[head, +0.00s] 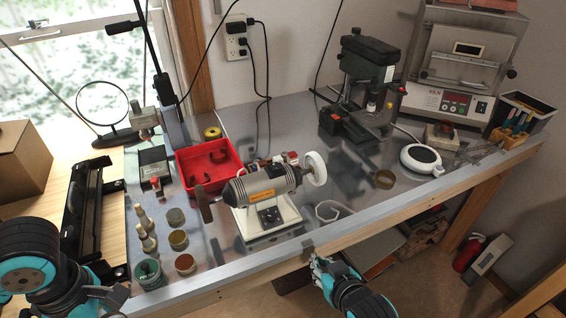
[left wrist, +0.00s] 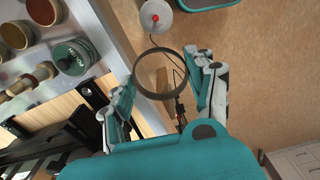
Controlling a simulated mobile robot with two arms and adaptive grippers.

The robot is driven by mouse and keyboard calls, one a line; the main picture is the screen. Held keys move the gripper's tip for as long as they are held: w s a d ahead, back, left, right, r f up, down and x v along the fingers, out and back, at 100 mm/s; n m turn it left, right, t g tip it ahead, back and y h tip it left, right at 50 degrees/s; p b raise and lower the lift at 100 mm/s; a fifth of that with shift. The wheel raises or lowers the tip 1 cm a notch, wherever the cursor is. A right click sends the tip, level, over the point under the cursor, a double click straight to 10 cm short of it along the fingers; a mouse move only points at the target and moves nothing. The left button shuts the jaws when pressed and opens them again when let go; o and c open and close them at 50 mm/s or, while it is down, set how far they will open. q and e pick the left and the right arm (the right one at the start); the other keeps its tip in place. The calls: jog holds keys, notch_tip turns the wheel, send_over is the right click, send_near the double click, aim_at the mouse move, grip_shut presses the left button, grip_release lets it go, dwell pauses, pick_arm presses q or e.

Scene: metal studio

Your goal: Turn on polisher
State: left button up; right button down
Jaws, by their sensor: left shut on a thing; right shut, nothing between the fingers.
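The polisher (head: 262,188) stands upright near the bench's front edge in the head view. It has a grey ribbed motor, a white wheel (head: 315,168) at its right and a dark brown wheel (head: 204,203) at its left. A black switch panel (head: 269,217) is on its pale base; the switch position is too small to tell. My right gripper (head: 315,258) is shut and empty by the front edge, right of and below the base, apart from it. My left gripper (left wrist: 163,72) is shut on a dark ring (left wrist: 159,95) in the left wrist view.
A red tray (head: 208,178) is behind the polisher. Small jars (head: 185,263) and wooden-handled pieces stand left of it. A drill press (head: 365,75) and a round white device (head: 421,158) are at the right. The bench's front edge (head: 350,238) lies between polisher and right gripper.

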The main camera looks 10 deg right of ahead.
aim_at(275, 167)
pick_arm(q)
jog(key=shift+s+r+n, duration=0.15)
jog(key=shift+r+n, duration=0.05)
jog(key=shift+n, duration=0.5)
pick_arm(e)
jog(key=w+a+r+t+y, duration=0.1)
jog(key=w+r+t, duration=0.2)
jog(key=r, duration=0.7)
jog(key=w+a+r+t+y, duration=0.1)
jog(key=r+t, duration=0.4)
jog(key=r, duration=0.5)
jog(key=shift+w+a+r+n+t+y, duration=0.2)
jog(key=shift+w+a+n+t+y, duration=0.2)
jog(key=shift+w+a, duration=0.45)
pick_arm(q)
jog(key=shift+a, duration=0.1)
pick_arm(e)
jog(key=shift+w, duration=0.15)
